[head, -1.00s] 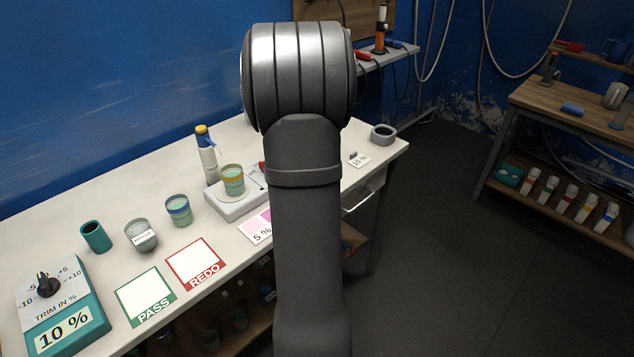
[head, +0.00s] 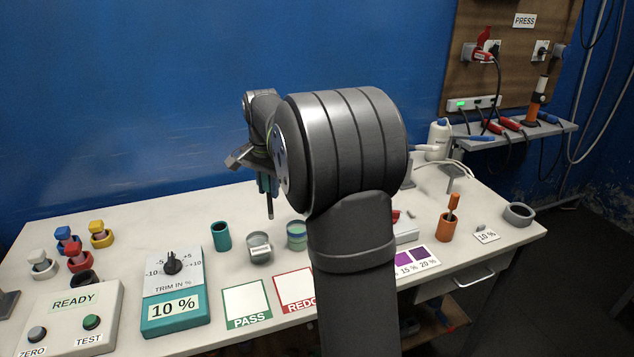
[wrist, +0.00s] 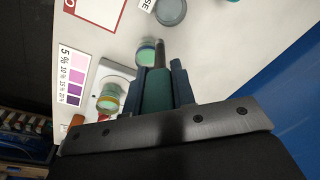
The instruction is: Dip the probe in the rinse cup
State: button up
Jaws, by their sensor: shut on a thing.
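My gripper (head: 262,172) is shut on the probe, pointing down above the bench. In the wrist view the jaws (wrist: 160,85) close on the probe's teal body (wrist: 158,92), and its dark tip (wrist: 161,50) sticks out past them. The tip also shows in the head view (head: 270,207), clear of any liquid. The rinse cup (head: 260,254) is a greyish clear cup with a white label, standing on the bench. In the wrist view the rinse cup (wrist: 171,12) lies beyond the probe tip, near the top edge, its label partly cut off.
PASS (head: 246,302) and REDO cards lie in front. My arm hides part of the bench.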

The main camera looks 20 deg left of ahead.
jog(key=s+a+f, duration=0.1)
jog(key=f, duration=0.5)
jog(key=s+a+f, duration=0.1)
jog(key=a+f, duration=0.1)
jog(key=f, duration=0.4)
jog(key=shift+s+a+f, duration=0.2)
jog(key=shift+s+a, duration=0.05)
jog(key=shift+a, duration=0.05)
dwell(0.6)
dwell(3.3)
notch_tip(320, 180, up, 11)
dwell(0.9)
